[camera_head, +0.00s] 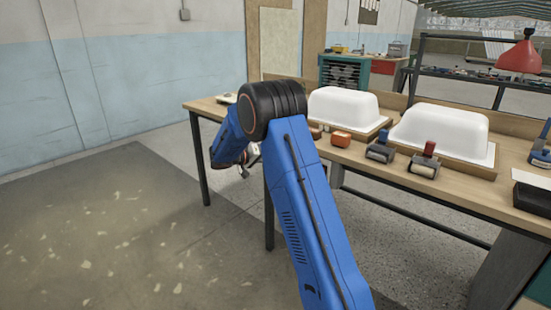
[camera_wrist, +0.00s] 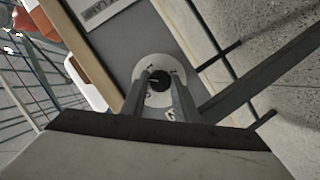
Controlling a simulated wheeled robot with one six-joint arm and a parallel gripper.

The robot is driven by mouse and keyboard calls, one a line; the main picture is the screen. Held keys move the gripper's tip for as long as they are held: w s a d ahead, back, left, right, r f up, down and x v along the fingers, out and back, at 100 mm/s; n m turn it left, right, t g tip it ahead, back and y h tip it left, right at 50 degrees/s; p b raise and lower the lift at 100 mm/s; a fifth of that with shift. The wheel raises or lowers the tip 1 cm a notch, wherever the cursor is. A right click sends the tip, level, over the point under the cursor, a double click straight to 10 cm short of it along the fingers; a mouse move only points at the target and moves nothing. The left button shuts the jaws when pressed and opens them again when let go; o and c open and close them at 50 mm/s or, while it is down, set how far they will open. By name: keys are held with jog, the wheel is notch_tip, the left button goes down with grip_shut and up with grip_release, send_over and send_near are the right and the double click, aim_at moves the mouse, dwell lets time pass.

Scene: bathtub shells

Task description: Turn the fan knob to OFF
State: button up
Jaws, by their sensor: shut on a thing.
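The fan knob (camera_wrist: 158,84) is a small black round knob on a white dial disc (camera_wrist: 158,60) in the wrist view. The disc sits on a grey panel face (camera_wrist: 125,48) at the table's edge and has dark marks, too small to read surely. My gripper (camera_wrist: 160,76) has its two grey fingers on either side of the knob and is shut on it. Part of the dial is hidden behind the fingers, and I cannot tell which mark the knob points to. In the head view my blue arm hides the knob and most of my gripper.
In the head view, a wooden workbench (camera_head: 455,192) carries two white tub shells (camera_head: 342,104) (camera_head: 443,132) on wooden boards. Rollers (camera_head: 424,162), a blue-topped tool (camera_head: 381,148) and an orange block (camera_head: 341,139) lie along the front edge. The floor at left is clear.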

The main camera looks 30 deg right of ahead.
jog(key=shift+w+a+f+n+g+h, duration=0.1)
jog(key=shift+n+g+h, duration=0.3)
jog(key=shift+n, duration=0.75)
jog(key=shift+s+d+f+n+g+h, duration=0.1)
jog(key=shift+n+h, duration=0.5)
jog(key=shift+n, duration=0.5)
jog(key=shift+w+a+f+n+g+h, duration=0.15)
jog(key=shift+n+h, duration=0.35)
jog(key=shift+n, duration=0.65)
jog(key=o, duration=1.1)
jog(key=shift+c, duration=0.2)
jog(key=shift+a, duration=0.1)
jog(key=a, duration=1.7)
jog(key=shift+w, duration=0.35)
jog(key=shift+a, duration=0.1)
